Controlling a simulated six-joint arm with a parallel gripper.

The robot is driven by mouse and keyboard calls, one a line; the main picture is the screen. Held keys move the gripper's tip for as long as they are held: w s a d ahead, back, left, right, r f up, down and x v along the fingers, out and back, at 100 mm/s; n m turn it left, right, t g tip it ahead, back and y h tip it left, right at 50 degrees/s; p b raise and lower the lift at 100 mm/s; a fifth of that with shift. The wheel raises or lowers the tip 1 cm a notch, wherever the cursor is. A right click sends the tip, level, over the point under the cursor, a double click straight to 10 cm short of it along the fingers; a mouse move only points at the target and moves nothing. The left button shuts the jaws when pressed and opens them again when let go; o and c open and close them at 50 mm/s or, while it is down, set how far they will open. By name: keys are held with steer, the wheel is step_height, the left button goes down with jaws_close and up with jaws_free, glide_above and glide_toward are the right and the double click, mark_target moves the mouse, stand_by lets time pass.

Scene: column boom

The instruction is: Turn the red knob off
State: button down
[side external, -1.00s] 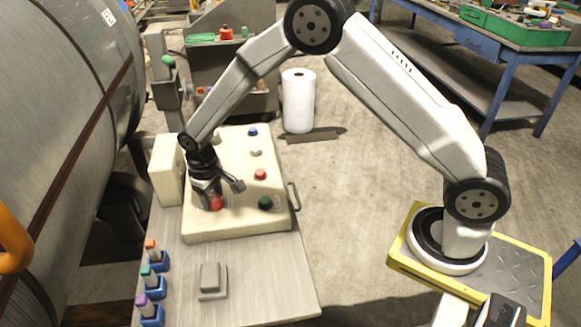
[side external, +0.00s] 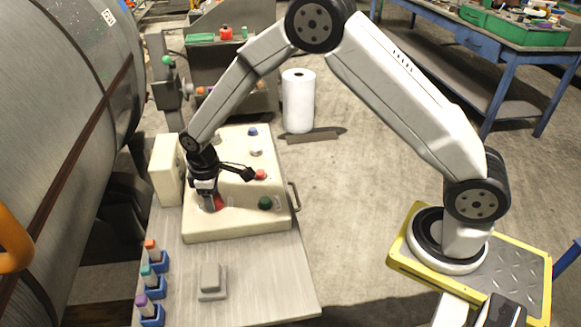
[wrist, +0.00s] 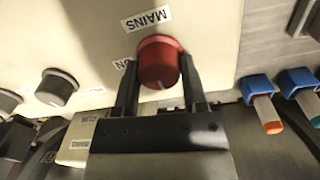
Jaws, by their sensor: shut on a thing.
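The red knob (wrist: 158,62) sits on the cream control panel (side external: 240,222), under a label reading MAINS in the wrist view. A label partly hidden by a finger, apparently ON, is to its left. A pale pointer line shows on the knob's lower edge in that view. My gripper (wrist: 158,80) has one finger on each side of the knob and is shut on it. In the side external view my gripper (side external: 212,203) points down at the panel's front left, and only part of the red knob (side external: 219,203) shows.
The panel also bears a red button (side external: 260,175), a green button (side external: 265,203) and a blue button (side external: 252,132). A grey block (side external: 211,280) and several coloured-top pieces in blue holders (side external: 153,285) stand on the bench in front. A handle (side external: 294,196) is on the panel's right side.

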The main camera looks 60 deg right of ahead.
steer(key=shift+c, duration=0.7)
jaws_free()
steer(key=shift+r, duration=0.1)
steer(key=shift+a+r, duration=0.15)
steer(key=shift+r, duration=3.7)
steer(key=shift+s, duration=0.15)
